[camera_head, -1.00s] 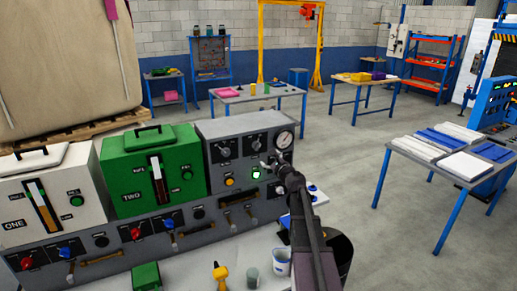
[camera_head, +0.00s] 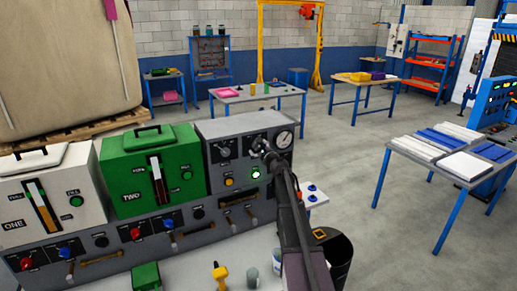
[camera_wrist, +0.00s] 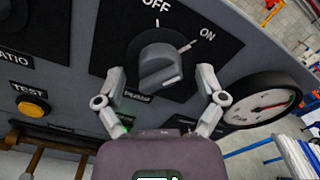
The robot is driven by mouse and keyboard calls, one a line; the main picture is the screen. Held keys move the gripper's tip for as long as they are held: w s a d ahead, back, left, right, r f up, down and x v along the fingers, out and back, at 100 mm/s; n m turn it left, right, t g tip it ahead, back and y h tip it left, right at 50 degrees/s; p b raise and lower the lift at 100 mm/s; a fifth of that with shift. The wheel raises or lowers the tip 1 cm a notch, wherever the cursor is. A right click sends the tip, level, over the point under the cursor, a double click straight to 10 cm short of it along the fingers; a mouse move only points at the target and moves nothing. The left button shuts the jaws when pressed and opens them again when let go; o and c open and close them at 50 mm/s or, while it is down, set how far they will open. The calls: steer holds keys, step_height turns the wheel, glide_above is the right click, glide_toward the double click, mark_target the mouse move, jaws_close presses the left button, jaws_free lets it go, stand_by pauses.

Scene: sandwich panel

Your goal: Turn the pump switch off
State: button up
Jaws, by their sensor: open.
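The pump switch (camera_wrist: 160,62) is a dark grey rotary knob on a black plate with OFF and ON marked above it. In the wrist view my gripper (camera_wrist: 161,75) is open, with one finger at each side of the knob and the knob between them. I cannot tell whether the fingers touch it. A pale line shows on the knob's lower right; which mark the knob is set to is unclear. In the head view my gripper (camera_head: 261,147) is at the upper right of the grey control panel (camera_head: 207,133) and largely covers the switch.
A round pressure gauge (camera_wrist: 262,104) sits close to the right finger; it also shows in the head view (camera_head: 284,139). A yellow TEST button (camera_wrist: 32,106) is at the left. A lit green lamp (camera_head: 256,174) is below the switch. A grey cup (camera_head: 251,275) stands on the bench.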

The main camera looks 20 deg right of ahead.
steer(key=c, duration=1.2)
steer(key=shift+o, duration=0.2)
steer(key=shift+n, duration=0.4)
steer(key=n, duration=0.5)
steer(key=shift+r, duration=0.1)
steer(key=n, duration=0.6)
steer(key=shift+d, duration=0.1)
